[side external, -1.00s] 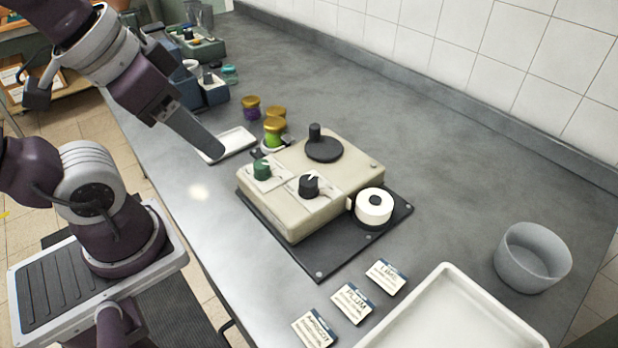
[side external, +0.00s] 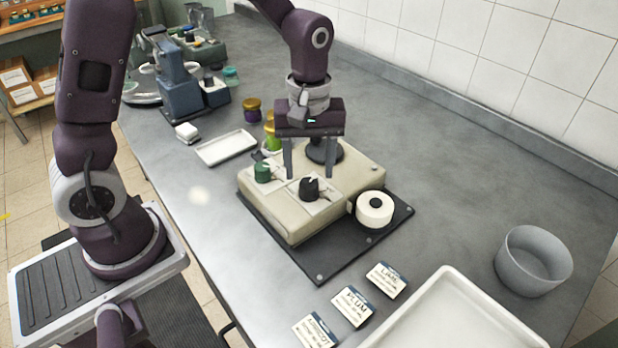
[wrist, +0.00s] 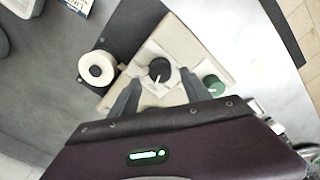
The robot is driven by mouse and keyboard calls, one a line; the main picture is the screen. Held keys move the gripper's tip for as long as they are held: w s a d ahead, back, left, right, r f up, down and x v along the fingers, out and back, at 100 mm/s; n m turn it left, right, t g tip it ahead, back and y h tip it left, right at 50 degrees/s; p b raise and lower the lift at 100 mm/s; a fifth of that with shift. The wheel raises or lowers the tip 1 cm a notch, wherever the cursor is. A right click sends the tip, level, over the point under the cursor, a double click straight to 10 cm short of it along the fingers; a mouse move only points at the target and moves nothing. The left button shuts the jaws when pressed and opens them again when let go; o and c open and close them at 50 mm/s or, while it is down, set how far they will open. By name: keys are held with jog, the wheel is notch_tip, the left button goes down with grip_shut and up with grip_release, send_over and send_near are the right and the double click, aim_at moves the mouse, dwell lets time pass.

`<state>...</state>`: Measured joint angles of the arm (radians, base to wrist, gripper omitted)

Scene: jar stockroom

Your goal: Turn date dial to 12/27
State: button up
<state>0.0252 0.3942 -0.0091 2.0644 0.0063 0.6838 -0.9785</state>
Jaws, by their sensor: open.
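A cream machine (side external: 300,228) on a dark base plate has a black knob (side external: 308,189) and a green knob (side external: 262,172) on pale dial plates. Both knobs also show in the wrist view, the black one (wrist: 160,74) with a white pointer and the green one (wrist: 213,84) to its right. The dial print is too small to read, so I cannot tell which is the date dial. My gripper (side external: 309,177) points down above the machine, open and empty. In the wrist view its fingertips (wrist: 162,84) are spread near the black knob, which appears between them. Contact is not visible.
A white roll (side external: 375,208) is on the machine's right side; a black round part (side external: 324,152) stands behind my gripper. Jars (side external: 252,110) and a small white tray (side external: 226,148) lie behind-left. Label cards (side external: 351,305), a large tray (side external: 440,285) and a grey bowl (side external: 533,262) are at front right.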

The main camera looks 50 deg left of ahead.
aim_at(309, 183)
notch_tip(309, 183, down, 4)
jog(key=shift+r, duration=0.15)
jog(key=shift+c, duration=0.3)
grip_shut()
